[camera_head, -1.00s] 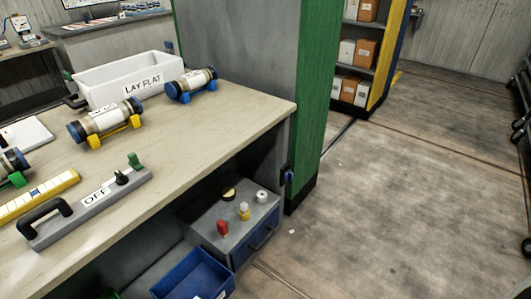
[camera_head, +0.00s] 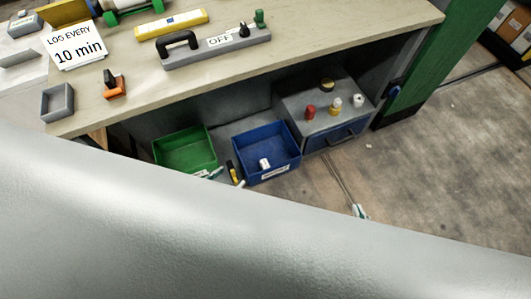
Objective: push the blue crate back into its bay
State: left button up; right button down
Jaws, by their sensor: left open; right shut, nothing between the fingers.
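The blue crate (camera_head: 283,135) sits on the low shelf under the workbench, in the head view's middle. It is open-topped, with a white label on its front and a small white cylinder (camera_head: 264,164) inside. The green crate (camera_head: 204,143) is to its left, and a grey drawer unit (camera_head: 291,108) with a dark blue front is close on its right. Whether the blue crate touches the unit is unclear. My large pale grey arm link crosses the lower picture and hides the floor in front. Neither of my grippers shows.
Several small pieces, one yellow and black (camera_head: 233,172), lie between the crates. A white and teal item (camera_head: 359,211) lies on the floor. The bench top (camera_head: 330,38) overhangs the crates, and a green post (camera_head: 422,78) stands right. Floor further right is clear.

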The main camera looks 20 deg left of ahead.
aim_at(273, 141)
jog(key=i+l+u, duration=0.15)
jog(key=l+u, duration=0.15)
jog(key=l, duration=0.45)
jog(key=l+u, duration=0.3)
jog(key=l, duration=0.45)
jog(key=i+l+u, duration=0.2)
jog(key=i+l, duration=0.15)
jog(key=l, duration=0.3)
jog(key=i, duration=0.15)
